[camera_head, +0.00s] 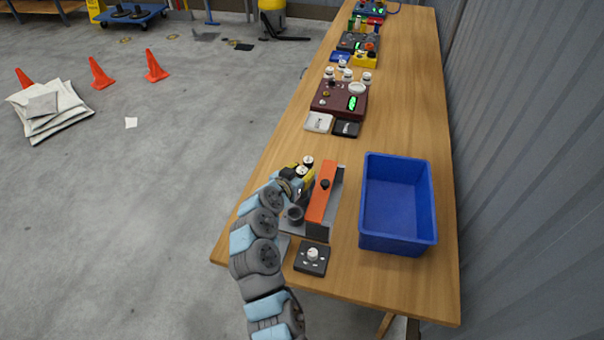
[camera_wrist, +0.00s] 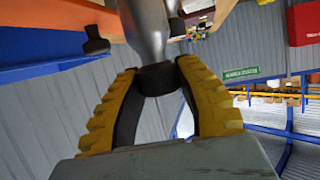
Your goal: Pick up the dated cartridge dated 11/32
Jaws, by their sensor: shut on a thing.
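My gripper (camera_head: 302,174) is over the near left part of the table, beside an orange-topped fixture (camera_head: 322,190). In the wrist view its yellow fingers (camera_wrist: 160,75) are shut on a silver cylinder (camera_wrist: 147,25) with a dark end. The cylinder may be a cartridge, but I can read no date on it. In the head view a small white-topped thing (camera_head: 308,160) shows just beyond the fingers. I cannot tell whether it is part of what I hold. My fingers hide much of that spot.
An empty blue bin (camera_head: 432,205) stands right of the fixture. A black box with a white knob (camera_head: 311,258) sits near the front edge. A maroon panel (camera_head: 340,99) and several white-capped containers stand farther back. A corrugated wall (camera_head: 520,150) runs along the right.

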